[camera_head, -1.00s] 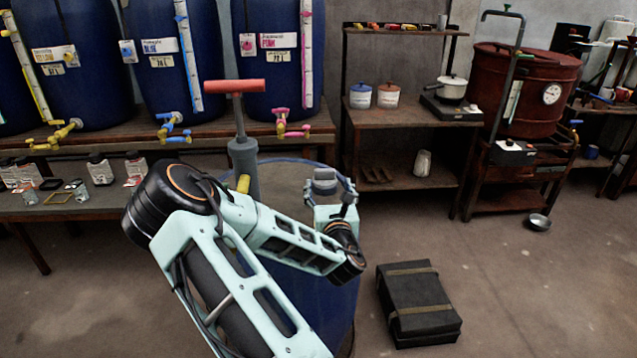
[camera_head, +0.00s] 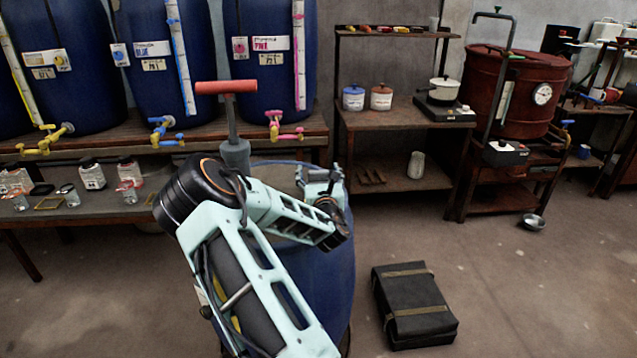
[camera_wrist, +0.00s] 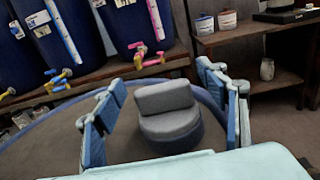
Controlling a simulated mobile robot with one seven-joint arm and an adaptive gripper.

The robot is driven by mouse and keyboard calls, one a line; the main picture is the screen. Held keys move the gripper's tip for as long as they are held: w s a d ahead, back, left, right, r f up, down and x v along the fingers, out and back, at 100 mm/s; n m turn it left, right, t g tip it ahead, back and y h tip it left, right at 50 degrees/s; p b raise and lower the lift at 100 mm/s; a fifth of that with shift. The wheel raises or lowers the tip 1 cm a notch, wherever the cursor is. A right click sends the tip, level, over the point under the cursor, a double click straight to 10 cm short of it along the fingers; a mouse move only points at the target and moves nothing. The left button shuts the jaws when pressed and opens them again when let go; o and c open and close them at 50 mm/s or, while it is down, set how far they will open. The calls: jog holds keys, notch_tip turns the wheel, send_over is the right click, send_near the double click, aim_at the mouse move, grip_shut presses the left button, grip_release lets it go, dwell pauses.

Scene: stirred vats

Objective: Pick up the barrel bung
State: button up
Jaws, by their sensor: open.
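The barrel bung (camera_wrist: 168,122) is a grey round plug with a raised block-like grip on top. In the wrist view it sits upright on the top of a blue barrel, between my two fingers. My gripper (camera_wrist: 160,82) is open, one blue-padded finger to the left of the bung and one to the right, with a visible gap on each side. In the head view my gripper (camera_head: 322,180) is over the barrel (camera_head: 338,285), and the bung cannot be made out there behind it. The barrel's top (camera_wrist: 45,155) fills the lower wrist view.
A grey pump with a red T-handle (camera_head: 228,88) stands close left of my arm. Blue vats with coloured taps (camera_head: 165,60) stand on a bench behind. A black case (camera_head: 413,305) lies on the floor at right. A wooden shelf (camera_head: 400,118) stands behind right.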

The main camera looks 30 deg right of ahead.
jog(key=shift+c, duration=0.4)
jog(key=c, duration=1.2)
